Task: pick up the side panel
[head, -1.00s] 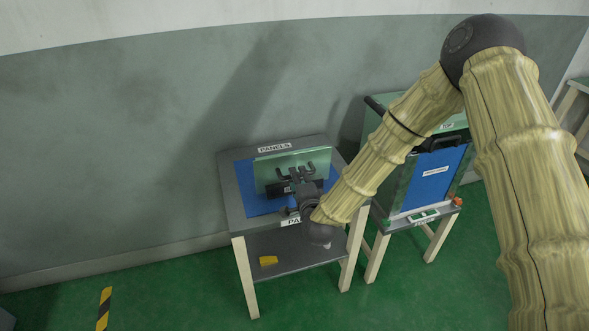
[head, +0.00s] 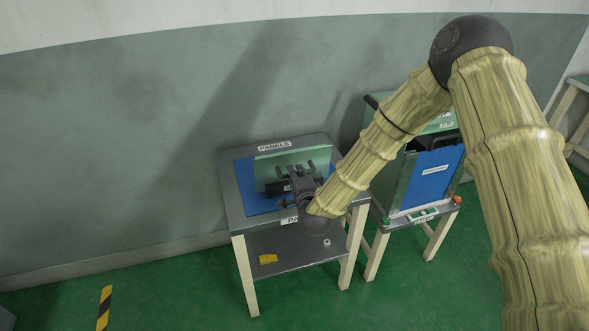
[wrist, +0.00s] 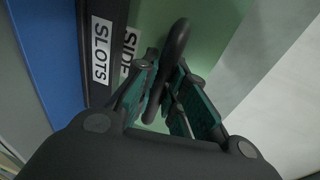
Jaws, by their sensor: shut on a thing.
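The side panel is a green upright plate (head: 284,160) standing on the table marked PANELS. In the wrist view its green face (wrist: 212,30) fills the upper middle, with a black bar handle (wrist: 178,38) in front of it. My gripper (head: 296,172) is at the front of the panel. In the wrist view my gripper's teal-padded fingers (wrist: 172,92) are shut on the handle. My wrist hides the lower middle of the panel in the head view.
A blue mat (head: 242,178) covers part of the table top (head: 233,208). A green cabinet with a blue front (head: 432,182) stands close on the right. A wall is behind.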

